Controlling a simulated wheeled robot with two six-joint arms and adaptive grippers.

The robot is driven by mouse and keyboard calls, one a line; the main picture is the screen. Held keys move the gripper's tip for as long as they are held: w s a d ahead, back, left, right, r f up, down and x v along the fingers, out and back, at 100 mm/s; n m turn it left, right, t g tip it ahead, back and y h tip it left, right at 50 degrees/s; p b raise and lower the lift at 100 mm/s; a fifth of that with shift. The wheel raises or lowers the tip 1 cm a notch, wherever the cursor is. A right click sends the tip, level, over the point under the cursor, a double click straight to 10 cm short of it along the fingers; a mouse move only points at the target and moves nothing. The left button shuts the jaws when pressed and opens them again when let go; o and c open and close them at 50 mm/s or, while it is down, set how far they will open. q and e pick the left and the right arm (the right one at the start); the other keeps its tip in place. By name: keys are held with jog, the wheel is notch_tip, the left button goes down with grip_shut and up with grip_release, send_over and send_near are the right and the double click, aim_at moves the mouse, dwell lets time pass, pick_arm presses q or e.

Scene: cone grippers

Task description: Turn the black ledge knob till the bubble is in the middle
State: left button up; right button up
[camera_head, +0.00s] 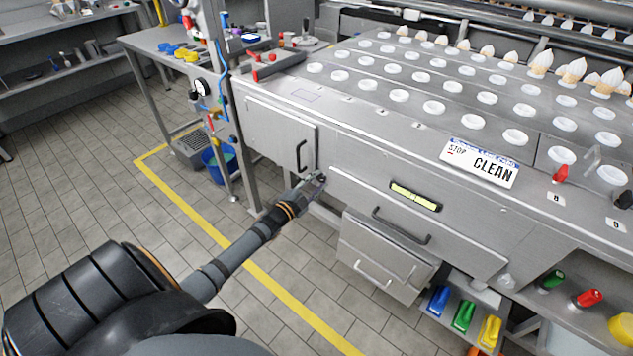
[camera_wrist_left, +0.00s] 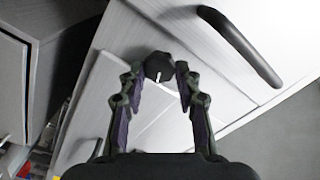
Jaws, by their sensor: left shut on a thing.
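The black knob (camera_wrist_left: 158,66) has a white mark on its face and sits between the fingertips of my left gripper (camera_wrist_left: 157,76) in the left wrist view. The left gripper is shut on it. In the head view my left gripper (camera_head: 314,183) reaches the front ledge of the steel machine, and the knob is mostly hidden by the fingers. A spirit level (camera_head: 415,197) with a yellow-green vial is set in the front panel to the right of the gripper. The bubble is too small to place surely. My right gripper is not in view.
A cabinet door with a black handle (camera_head: 301,156) is left of the gripper. A drawer handle (camera_head: 401,226) is below the level. The machine top holds white cups and a CLEAN sign (camera_head: 479,164). Tiled floor with a yellow line (camera_head: 263,283) lies in front.

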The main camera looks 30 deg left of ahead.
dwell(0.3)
pick_arm(q)
jog(key=o, duration=1.1)
jog(key=shift+o, duration=0.2)
jog(key=shift+s, duration=0.15)
jog(key=s, duration=1.1)
jog(key=shift+s+a, duration=0.35)
jog(key=shift+a, duration=0.1)
